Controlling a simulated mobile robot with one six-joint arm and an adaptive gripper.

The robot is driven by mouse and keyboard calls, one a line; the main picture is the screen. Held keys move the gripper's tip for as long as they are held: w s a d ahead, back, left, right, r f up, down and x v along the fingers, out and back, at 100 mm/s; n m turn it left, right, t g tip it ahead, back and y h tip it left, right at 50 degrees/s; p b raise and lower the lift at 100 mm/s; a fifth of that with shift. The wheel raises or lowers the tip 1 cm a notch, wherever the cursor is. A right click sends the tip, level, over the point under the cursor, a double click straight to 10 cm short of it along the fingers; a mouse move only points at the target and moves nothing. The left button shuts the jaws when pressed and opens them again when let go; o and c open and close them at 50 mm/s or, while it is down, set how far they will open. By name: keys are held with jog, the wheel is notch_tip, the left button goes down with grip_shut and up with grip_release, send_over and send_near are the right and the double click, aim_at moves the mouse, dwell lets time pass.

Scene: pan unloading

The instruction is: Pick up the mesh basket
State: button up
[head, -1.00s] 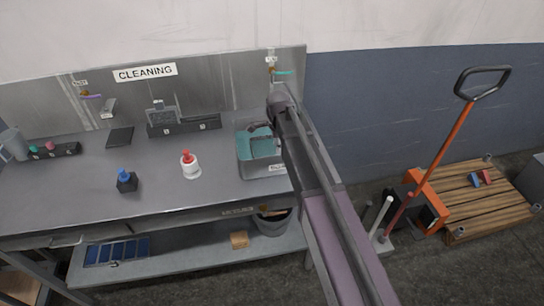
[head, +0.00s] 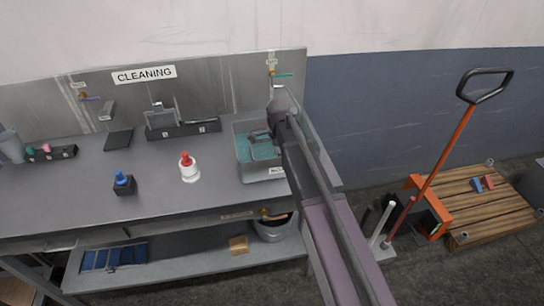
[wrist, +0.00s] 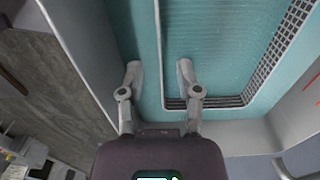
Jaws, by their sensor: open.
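The mesh basket (wrist: 285,45) sits in the teal liquid of a rectangular tank. In the wrist view its dark mesh shows along the right and near sides, and a thin pale edge runs up between my fingers. My gripper (wrist: 159,75) is open over the tank, one finger on each side of that edge. I cannot tell whether either finger touches it. In the head view the tank (head: 263,179) stands at the right end of the grey bench, and the basket (head: 264,150) shows inside it, partly hidden by my arm.
On the bench stand a white bottle with a red top (head: 188,168), a blue-topped item in a black block (head: 124,184) and a black rack (head: 185,130) at the back. A bucket (head: 272,230) is below. A wooden pallet (head: 480,205) lies right.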

jog(key=shift+s+a+f+b, duration=0.1)
jog(key=shift+a+f+b, duration=0.05)
jog(key=shift+f+b, duration=2.15)
jog(key=shift+f, duration=0.1)
grip_shut()
